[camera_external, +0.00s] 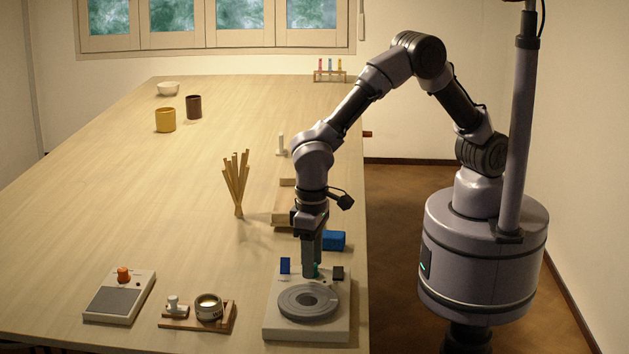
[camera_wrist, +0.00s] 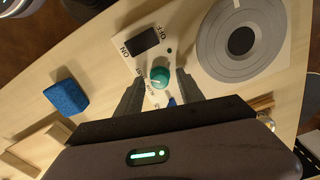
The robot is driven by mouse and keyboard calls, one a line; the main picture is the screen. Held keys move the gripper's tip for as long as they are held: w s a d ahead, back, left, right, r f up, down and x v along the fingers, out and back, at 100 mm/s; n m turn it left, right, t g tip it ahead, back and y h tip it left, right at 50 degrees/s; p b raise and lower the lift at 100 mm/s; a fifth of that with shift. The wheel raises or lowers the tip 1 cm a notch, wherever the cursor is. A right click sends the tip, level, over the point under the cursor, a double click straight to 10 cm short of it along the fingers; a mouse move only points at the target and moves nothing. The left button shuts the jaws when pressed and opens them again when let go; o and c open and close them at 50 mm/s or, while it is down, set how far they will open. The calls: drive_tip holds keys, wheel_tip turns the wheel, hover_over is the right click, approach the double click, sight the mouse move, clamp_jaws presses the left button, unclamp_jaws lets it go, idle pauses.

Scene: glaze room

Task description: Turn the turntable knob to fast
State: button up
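The turntable unit (camera_external: 275,322) is a pale box at the table's near right edge, with a grey round disc (camera_external: 308,302) on top. Its teal knob (camera_wrist: 160,76) sits beside a black ON/OFF switch (camera_wrist: 142,40). Small lettering by the knob is partly hidden, and I cannot tell which setting it points to. My gripper (camera_external: 312,272) points down at the knob, which is partly hidden there. In the wrist view my gripper (camera_wrist: 158,80) is open, its fingers on either side of the knob with visible gaps. A blue upright piece (camera_external: 285,266) stands left of the gripper.
A blue block (camera_external: 334,240) lies behind the unit, near a wooden tray (camera_external: 284,217). Left are a wooden holder with a jar (camera_external: 209,307) and a box with an orange knob (camera_external: 123,275). A bundle of sticks (camera_external: 237,185) stands behind.

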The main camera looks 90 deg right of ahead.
wheel_tip(320, 180, up, 17)
drive_tip(key=p, duration=0.5)
drive_tip(key=shift+r, duration=0.2)
drive_tip(key=s+d+r+t+y+b, duration=0.1)
drive_tip(key=s+d+r+t+b, duration=0.2)
drive_tip(key=d, duration=0.7)
drive_tip(key=s+d+f+m+t+b, duration=0.1)
drive_tip(key=s+d+f+b, duration=0.1)
drive_tip(key=s+d, duration=0.4)
drive_tip(key=s+d+f+t+y+b, duration=0.1)
drive_tip(key=s+d+f+b, duration=0.1)
drive_tip(key=s+d, duration=0.4)
drive_tip(key=s+b, duration=0.1)
drive_tip(key=s, duration=0.2)
drive_tip(key=shift+s+d+f+m+t+b, duration=0.15)
drive_tip(key=shift+s+d+m+t+b, duration=0.1)
drive_tip(key=shift+s+m+t+b, duration=0.15)
idle(0.6)
